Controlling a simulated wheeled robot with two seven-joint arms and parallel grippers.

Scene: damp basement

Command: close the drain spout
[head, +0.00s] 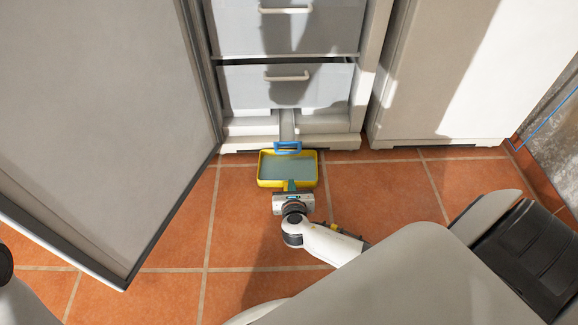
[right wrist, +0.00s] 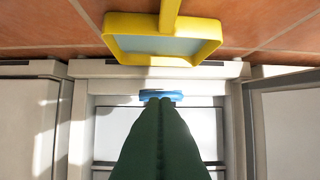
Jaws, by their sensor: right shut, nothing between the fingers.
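The drain spout (head: 287,124) is a grey chute sticking out low at the front of the white freezer, with a blue end piece (head: 288,147). The blue end also shows in the right wrist view (right wrist: 160,95), just beyond my fingertips. A yellow tray (head: 262,168) lies on the floor under and in front of the spout; its inside is grey-blue. My right gripper (head: 290,185), with green fingers, is shut and empty over the tray's near edge. The shut fingers (right wrist: 160,110) point toward the blue end; contact cannot be told. My left gripper is out of view.
The freezer door (head: 100,130) stands open on the left. Two drawers (head: 287,85) with pale handles are above the spout. A pale cabinet (head: 450,75) stands at the right. Tiled floor (head: 385,190) is clear right of the tray.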

